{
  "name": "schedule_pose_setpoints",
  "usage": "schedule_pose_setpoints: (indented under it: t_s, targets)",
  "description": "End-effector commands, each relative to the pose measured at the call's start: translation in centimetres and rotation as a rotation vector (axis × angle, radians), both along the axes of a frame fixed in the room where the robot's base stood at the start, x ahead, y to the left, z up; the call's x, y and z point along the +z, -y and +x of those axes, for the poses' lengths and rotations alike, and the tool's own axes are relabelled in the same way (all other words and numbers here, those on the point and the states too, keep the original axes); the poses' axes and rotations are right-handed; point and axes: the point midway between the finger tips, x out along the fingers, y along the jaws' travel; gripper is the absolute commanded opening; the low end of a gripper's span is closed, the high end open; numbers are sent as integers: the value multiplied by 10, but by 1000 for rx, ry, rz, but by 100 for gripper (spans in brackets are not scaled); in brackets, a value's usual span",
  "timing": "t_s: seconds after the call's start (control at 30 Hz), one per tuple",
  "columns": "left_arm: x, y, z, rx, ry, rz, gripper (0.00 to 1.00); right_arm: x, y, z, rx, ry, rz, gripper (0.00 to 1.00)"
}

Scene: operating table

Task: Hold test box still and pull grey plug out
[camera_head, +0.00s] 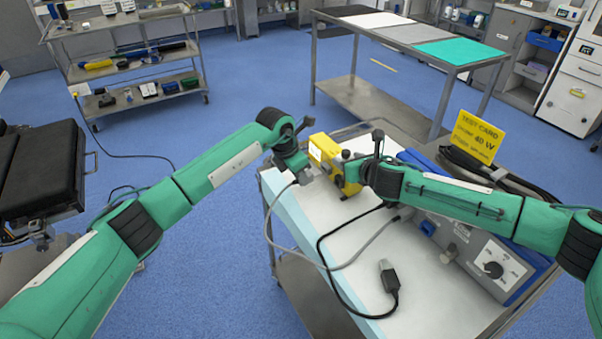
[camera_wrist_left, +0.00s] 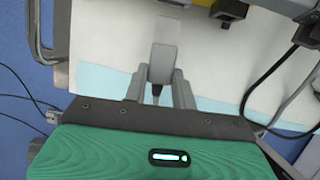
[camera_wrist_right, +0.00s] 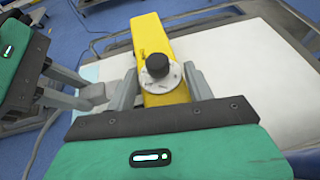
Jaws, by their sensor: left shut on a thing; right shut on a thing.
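The yellow test box (camera_head: 325,147) stands near the far left end of the white cart top. In the right wrist view the box (camera_wrist_right: 150,36) shows a dial with a black knob on top. My right gripper (camera_wrist_right: 160,90) is shut on the box, one finger on each side. My left gripper (camera_head: 299,168) is shut on the grey plug (camera_wrist_left: 163,62), left of the box. The plug also shows in the right wrist view (camera_wrist_right: 95,97), where it looks apart from the box. A grey cable (camera_head: 268,222) hangs from the plug.
A black plug (camera_head: 388,276) on a black cable lies on the cart top (camera_head: 345,290). The front of the cart top is mostly clear.

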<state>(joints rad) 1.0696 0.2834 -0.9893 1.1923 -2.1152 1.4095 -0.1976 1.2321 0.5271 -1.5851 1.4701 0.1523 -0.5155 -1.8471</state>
Motion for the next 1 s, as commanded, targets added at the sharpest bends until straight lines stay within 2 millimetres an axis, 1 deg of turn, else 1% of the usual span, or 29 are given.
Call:
schedule_pose_setpoints:
  t_s: [0.03, 0.57, 1.0]
  targets:
    - [0, -2, -1, 0, 1, 1, 0, -4, 0, -2, 1, -7, 0, 20]
    - [0, -5, -3, 0, 0, 0, 0, -5, -1, -2, 1, -8, 1, 20]
    - [0, -15, -11, 1, 0, 0, 0, -5, -1, -2, 1, -8, 1, 20]
